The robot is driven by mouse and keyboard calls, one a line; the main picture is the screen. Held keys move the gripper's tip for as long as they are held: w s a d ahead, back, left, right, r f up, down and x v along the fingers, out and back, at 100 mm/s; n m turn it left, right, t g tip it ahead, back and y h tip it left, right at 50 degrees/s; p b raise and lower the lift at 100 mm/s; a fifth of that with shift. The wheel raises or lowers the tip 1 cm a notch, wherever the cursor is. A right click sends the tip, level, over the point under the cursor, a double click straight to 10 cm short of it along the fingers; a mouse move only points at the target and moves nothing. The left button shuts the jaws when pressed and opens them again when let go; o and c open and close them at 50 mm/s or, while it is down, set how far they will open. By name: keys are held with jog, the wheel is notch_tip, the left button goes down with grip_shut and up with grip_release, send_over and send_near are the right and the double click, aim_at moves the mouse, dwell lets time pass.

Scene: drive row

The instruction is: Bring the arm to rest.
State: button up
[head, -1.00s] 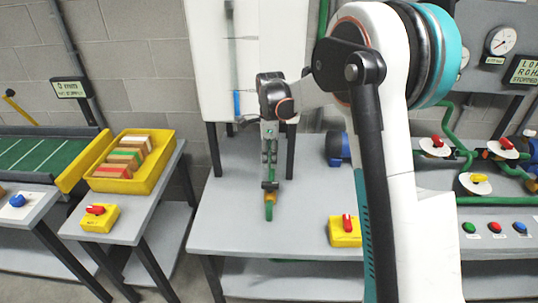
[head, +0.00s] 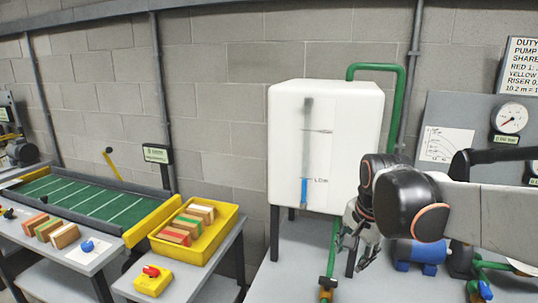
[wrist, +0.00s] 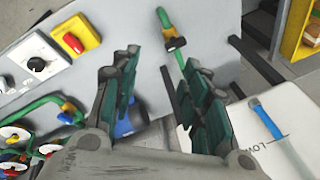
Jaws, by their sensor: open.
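My gripper (head: 358,238) is at the right of the head view, in front of the white tank's (head: 285,130) lower right edge and the space below it. Its fingers point down. In the wrist view the two dark green-padded fingers (wrist: 157,72) stand apart with nothing held between them. My arm enters from the right edge of the head view, with a black joint in front of the bench. The green pipe with its valve (wrist: 174,43) lies beyond the fingertips in the wrist view. Part of the gripper's far side is hidden in the head view.
A grey bench (head: 285,280) stands under the tank, with a blue motor (head: 420,255) near the gripper. A gauge panel (head: 455,120) is behind the arm.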

jog(key=s+f+n+t, duration=0.2)
jog(key=s+n, duration=0.9)
jog(key=s, duration=0.6)
jog(key=shift+t, duration=0.8)
